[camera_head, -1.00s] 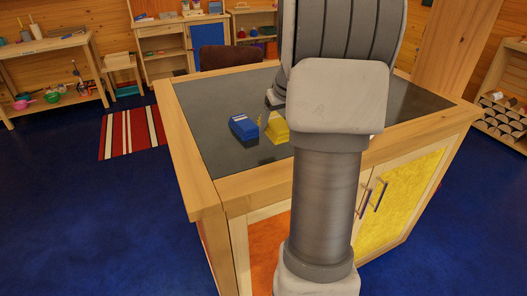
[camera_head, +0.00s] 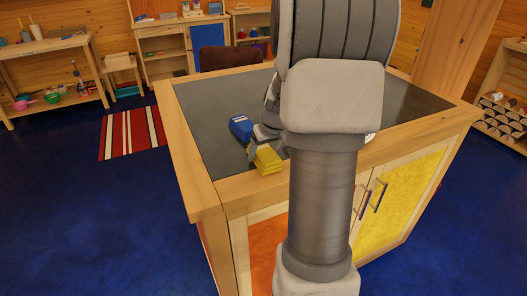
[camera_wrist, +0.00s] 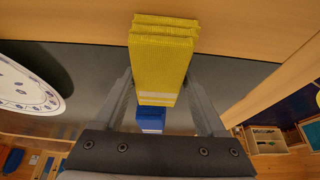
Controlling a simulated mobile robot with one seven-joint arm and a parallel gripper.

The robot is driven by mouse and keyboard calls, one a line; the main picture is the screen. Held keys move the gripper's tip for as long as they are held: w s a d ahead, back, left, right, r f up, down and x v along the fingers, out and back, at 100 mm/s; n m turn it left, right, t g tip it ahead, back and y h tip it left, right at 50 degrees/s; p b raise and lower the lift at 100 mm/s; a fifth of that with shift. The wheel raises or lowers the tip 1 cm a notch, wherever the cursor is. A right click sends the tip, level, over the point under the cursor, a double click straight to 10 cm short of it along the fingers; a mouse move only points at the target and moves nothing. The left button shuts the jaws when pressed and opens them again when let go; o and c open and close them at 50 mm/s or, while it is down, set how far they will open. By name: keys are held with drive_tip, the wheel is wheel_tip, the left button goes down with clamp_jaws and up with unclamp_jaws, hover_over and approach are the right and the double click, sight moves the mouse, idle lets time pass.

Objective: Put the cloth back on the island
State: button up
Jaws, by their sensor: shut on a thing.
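The yellow folded cloth (camera_head: 267,159) shows beside my gripper (camera_head: 256,143), over the near left part of the island's dark top (camera_head: 205,105), close to its wooden front rim. In the wrist view the cloth (camera_wrist: 160,62) lies between the two fingers of my gripper (camera_wrist: 160,98), which is shut on it. I cannot tell whether the cloth touches the island top. My arm hides the middle of the island in the head view.
A blue object (camera_head: 241,127) lies on the island just behind the cloth. A white round plate-like thing with dark marks (camera_wrist: 28,88) shows at left in the wrist view. A dark brown chair back (camera_head: 230,57) stands behind the island. The island's left side is clear.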

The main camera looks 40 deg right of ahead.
drive_tip(key=shift+f, duration=0.15)
drive_tip(key=o, duration=1.4)
drive_tip(key=shift+s+r, duration=0.1)
drive_tip(key=shift+r, duration=0.4)
drive_tip(key=v, duration=1.1)
drive_tip(key=shift+s+r, duration=0.15)
